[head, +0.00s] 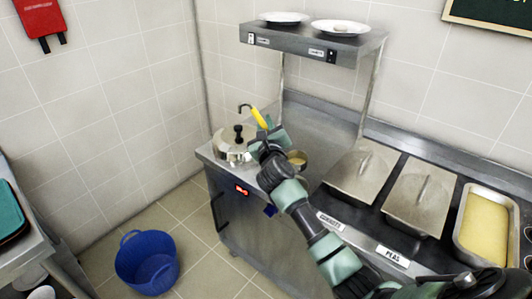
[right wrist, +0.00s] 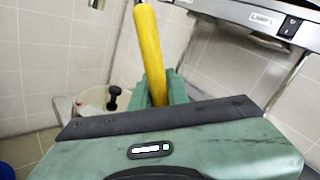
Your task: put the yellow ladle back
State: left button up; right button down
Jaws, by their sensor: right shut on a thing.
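My right gripper (head: 270,137) is shut on the yellow handle of the ladle (head: 259,117), above the counter in the head view. The handle's dark hooked end points up and left, clear of the gripper. In the right wrist view the yellow handle (right wrist: 150,50) runs up from between the fingers; the ladle's lower part is hidden there. A lidded steel pot (head: 229,154) with a black knob stands just left of and below the gripper; its lid also shows in the right wrist view (right wrist: 92,101). My left gripper is not in view.
A steel shelf (head: 300,42) with two white plates stands above the counter. Lidded pans (head: 362,172) and an open yellow-filled pan (head: 485,225) are at right. A round golden-looking thing (head: 299,158) is partly behind my arm. A blue basket (head: 147,263) is on the floor.

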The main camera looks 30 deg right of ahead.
notch_tip(320, 180, down, 10)
jog(key=b, duration=0.2)
jog(key=shift+r+b, duration=0.15)
jog(key=shift+b, duration=0.15)
jog(key=shift+a, duration=0.1)
jog(key=c, duration=1.8)
grip_release()
jog(key=shift+f, duration=0.2)
jog(key=o, duration=0.4)
